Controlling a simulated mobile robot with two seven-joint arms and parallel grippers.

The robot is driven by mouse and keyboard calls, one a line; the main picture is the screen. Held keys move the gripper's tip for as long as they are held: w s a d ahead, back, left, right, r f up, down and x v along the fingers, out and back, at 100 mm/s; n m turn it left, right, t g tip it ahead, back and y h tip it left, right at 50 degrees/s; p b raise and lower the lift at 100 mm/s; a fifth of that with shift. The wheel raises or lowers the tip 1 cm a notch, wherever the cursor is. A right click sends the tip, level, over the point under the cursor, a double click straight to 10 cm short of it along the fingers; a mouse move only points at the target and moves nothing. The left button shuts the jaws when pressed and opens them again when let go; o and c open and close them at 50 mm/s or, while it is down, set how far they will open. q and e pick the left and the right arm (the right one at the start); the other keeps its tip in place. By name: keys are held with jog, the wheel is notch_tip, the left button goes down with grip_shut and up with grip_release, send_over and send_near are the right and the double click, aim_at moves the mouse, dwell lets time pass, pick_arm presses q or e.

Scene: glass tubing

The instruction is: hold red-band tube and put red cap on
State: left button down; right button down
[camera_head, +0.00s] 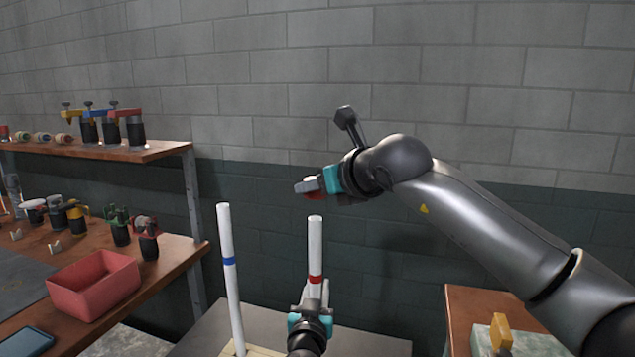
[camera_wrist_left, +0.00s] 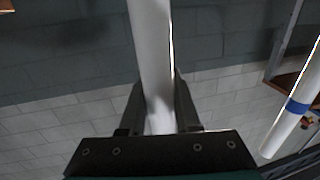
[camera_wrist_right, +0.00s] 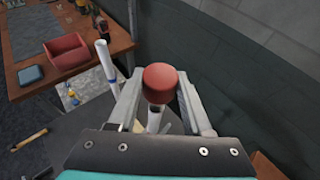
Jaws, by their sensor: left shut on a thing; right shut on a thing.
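The red-band tube (camera_head: 315,240) stands upright, a white tube with a red ring low on its visible part. My left gripper (camera_head: 313,292) is shut on it just below the ring; the left wrist view shows the tube (camera_wrist_left: 152,50) between the fingers. My right gripper (camera_head: 308,187) is shut on the red cap (camera_wrist_right: 160,82), which sits between its fingertips. In the head view the cap (camera_head: 314,196) is a little above the tube's open top, apart from it. In the right wrist view the cap partly hides the tube (camera_wrist_right: 154,121).
A white tube with a blue band (camera_head: 229,262) stands left of the held tube, close to my left gripper. A red bin (camera_head: 95,287) sits on the wooden bench at left. A shelf (camera_head: 110,151) with tools is behind it. Another table (camera_head: 462,310) is at right.

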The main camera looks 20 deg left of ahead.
aim_at(318, 220)
jog(key=shift+f, duration=2.95)
jog(key=shift+f, duration=0.1)
jog(key=shift+c, duration=1.3)
grip_release()
jog(key=v, duration=1.2)
